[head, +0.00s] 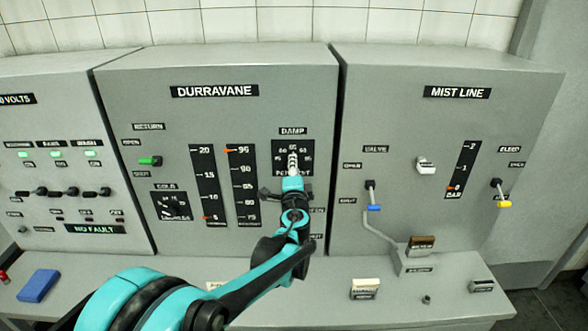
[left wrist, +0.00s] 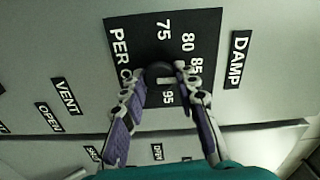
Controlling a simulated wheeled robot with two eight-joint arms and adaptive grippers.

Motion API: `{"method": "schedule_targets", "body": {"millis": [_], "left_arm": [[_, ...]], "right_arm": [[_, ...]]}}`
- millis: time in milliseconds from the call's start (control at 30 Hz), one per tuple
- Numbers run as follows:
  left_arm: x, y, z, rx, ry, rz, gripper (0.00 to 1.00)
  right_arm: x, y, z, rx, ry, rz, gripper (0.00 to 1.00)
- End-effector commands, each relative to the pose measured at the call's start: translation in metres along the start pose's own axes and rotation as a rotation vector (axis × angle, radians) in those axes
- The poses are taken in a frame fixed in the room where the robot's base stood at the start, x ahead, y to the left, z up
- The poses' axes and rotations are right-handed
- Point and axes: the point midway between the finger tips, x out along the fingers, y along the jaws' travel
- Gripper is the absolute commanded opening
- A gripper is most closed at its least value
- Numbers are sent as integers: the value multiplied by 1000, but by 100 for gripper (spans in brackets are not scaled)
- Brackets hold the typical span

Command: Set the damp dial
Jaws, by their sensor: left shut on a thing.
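The damp dial's black scale plate (head: 279,150) is on the DURRAVANE panel under the DAMP label (head: 293,131). In the head view my left gripper (head: 293,165) covers the knob. In the left wrist view the dark round knob (left wrist: 158,72) sits between the two fingertips of my left gripper (left wrist: 166,88), which is shut on it. A pale pointer mark (left wrist: 166,80) shows on the knob, on the side toward 85 and 95. The scale figures 75, 80, 85 and 95 are readable there; the rest is partly hidden by the fingers. My right gripper is not in view.
Left of the dial are two column gauges (head: 204,185) with orange pointers, a green-handled RETURN lever (head: 150,161) and a COLD dial (head: 172,206). The MIST LINE panel on the right has a blue-handled valve (head: 373,207). A blue block (head: 38,285) lies on the ledge.

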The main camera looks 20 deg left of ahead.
Motion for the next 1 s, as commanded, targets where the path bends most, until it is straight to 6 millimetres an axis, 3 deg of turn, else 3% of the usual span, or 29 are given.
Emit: {"method": "schedule_targets", "body": {"millis": [633,667,700,1000], "left_arm": [[-1,1,1,-49,-1,1,1],[-1,1,1,-48,-1,1,38],[-1,1,1,-48,-1,1,48],[-1,0,0,-47,0,0,50]], "right_arm": [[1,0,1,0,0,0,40],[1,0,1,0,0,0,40],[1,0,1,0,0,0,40],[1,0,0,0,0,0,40]]}}
